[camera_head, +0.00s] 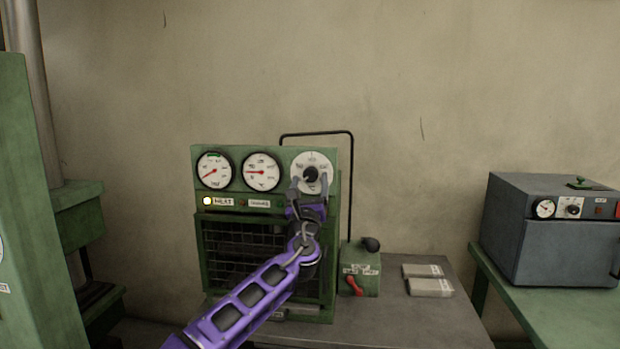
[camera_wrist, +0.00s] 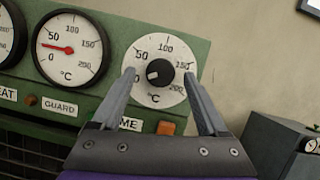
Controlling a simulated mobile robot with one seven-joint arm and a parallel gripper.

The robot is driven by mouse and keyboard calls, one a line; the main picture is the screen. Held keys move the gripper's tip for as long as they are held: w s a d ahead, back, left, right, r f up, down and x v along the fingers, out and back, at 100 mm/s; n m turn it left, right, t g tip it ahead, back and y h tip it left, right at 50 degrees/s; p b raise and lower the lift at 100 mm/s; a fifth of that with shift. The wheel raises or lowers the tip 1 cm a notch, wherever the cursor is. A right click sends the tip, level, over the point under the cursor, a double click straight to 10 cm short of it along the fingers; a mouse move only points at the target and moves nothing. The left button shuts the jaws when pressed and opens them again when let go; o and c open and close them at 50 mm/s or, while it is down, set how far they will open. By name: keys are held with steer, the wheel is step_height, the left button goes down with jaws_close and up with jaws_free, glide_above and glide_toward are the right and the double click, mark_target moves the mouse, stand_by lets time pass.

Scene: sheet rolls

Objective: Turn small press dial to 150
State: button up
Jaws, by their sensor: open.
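The small press (camera_head: 198,262) is a green machine on a grey table. Its dial (camera_head: 312,163) at the upper right of the panel has a white face marked in °C, with a black knob in the middle. In the wrist view the dial (camera_wrist: 144,92) shows 50, 100, 150 and 200. The knob (camera_wrist: 160,72) has a pale mark at its left, pointing to the low side below 50. My gripper (camera_wrist: 160,74) is open in front of the dial, with one finger on each side of the knob and gaps to it. Fingertip depth is unclear.
Two gauges (camera_head: 214,171) sit left of the dial; the lamp by the heat label (camera_head: 207,201) is lit. A small green box with a red lever (camera_head: 365,268) stands right of the press. A grey oven (camera_head: 560,235) stands farther right.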

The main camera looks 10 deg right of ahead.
steer(key=shift+w+d+r, duration=0.15)
steer(key=shift+w+r, duration=0.1)
steer(key=shift+w, duration=0.4)
jaws_close()
